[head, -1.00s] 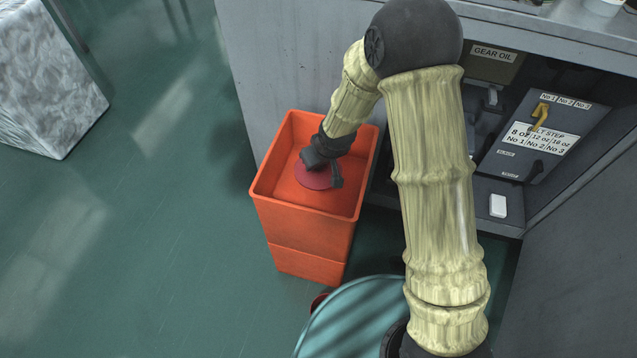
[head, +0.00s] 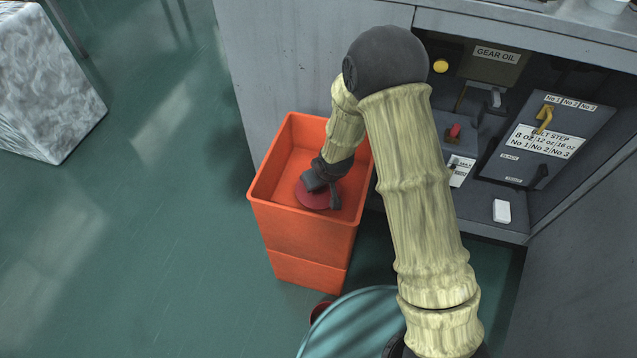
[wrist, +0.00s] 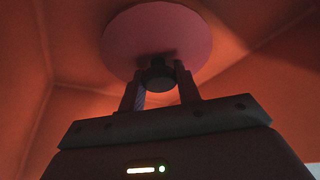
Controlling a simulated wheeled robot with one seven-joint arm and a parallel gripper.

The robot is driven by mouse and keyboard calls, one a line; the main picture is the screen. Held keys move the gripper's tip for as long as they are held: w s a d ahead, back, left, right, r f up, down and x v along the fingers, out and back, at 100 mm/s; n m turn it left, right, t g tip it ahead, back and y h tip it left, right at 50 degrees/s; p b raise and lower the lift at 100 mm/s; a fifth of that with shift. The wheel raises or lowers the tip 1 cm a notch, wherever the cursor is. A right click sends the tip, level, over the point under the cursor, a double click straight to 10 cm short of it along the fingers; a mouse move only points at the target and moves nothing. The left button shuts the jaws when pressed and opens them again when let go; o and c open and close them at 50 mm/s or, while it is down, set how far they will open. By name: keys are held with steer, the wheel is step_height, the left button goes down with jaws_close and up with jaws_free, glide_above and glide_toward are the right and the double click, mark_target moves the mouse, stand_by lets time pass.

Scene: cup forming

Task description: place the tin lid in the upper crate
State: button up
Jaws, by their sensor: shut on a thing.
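The tin lid is a round red disc (head: 312,197) with a dark knob, which shows in the wrist view (wrist: 157,72). My gripper (head: 326,187) is shut on the knob, with one finger on each side of it in the wrist view. The lid is inside the orange upper crate (head: 270,207), within its walls and below the rim. The crate sits on another orange crate (head: 310,272). I cannot tell whether the lid touches the crate's floor. My wrist hides part of the lid in the head view.
A grey machine (head: 560,128) with labels and a yellow handle stands at the right. A teal round top (head: 350,325) is in front of the crates. A pale block (head: 45,85) stands at the far left. Open green floor (head: 150,240) lies left of the crates.

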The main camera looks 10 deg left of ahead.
steer(key=shift+f, duration=0.1)
steer(key=o, duration=1.1)
steer(key=p+v, duration=0.4)
steer(key=v, duration=0.8)
steer(key=shift+d+r, duration=0.1)
steer(key=shift+r, duration=0.15)
